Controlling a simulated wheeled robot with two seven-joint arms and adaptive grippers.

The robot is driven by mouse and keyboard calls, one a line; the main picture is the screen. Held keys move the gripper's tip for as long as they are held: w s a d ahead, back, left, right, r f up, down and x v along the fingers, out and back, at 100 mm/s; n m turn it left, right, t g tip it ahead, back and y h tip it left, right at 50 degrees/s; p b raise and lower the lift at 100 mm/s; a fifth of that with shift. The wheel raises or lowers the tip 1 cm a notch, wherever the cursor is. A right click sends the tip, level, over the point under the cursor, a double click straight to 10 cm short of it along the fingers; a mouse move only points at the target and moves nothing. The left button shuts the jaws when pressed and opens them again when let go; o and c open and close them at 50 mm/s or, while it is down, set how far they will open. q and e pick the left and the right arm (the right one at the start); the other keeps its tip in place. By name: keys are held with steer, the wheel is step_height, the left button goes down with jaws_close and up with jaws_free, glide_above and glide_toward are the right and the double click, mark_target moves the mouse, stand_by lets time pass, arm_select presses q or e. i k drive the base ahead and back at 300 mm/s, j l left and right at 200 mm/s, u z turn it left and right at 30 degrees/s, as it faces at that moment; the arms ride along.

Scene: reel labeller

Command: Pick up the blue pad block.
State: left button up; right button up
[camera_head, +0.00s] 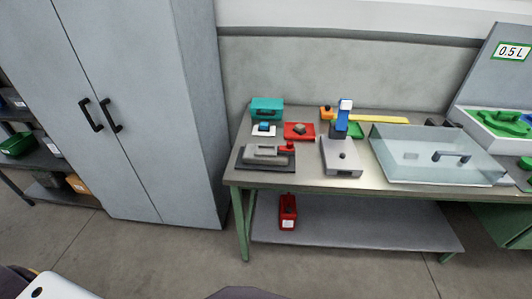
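A small blue block (264,127) sits on a white square piece (257,133) at the back left of the workbench (310,182), in front of a teal box (266,104). A second blue thing (342,119), upright with a pale top, stands at the back of a light grey device (341,153). Both blue things are small in the picture, and I cannot tell for certain which is the pad block. Neither of my grippers is in view.
A red tray (299,131) and a grey tool on a dark plate (265,158) stand near the small blue block. A clear case (436,156) fills the bench's right. A grey cabinet (128,110) adjoins its left end. The floor in front is clear.

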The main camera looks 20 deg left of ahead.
mark_target(264, 127)
steer(key=i+u, duration=0.3)
steer(key=i, duration=0.2)
steer(key=i+l+u, duration=0.1)
steer(key=i+u, duration=0.2)
steer(key=i, duration=0.15)
steer(key=i+l+u, duration=0.3)
steer(key=i, duration=0.15)
steer(key=j, duration=0.1)
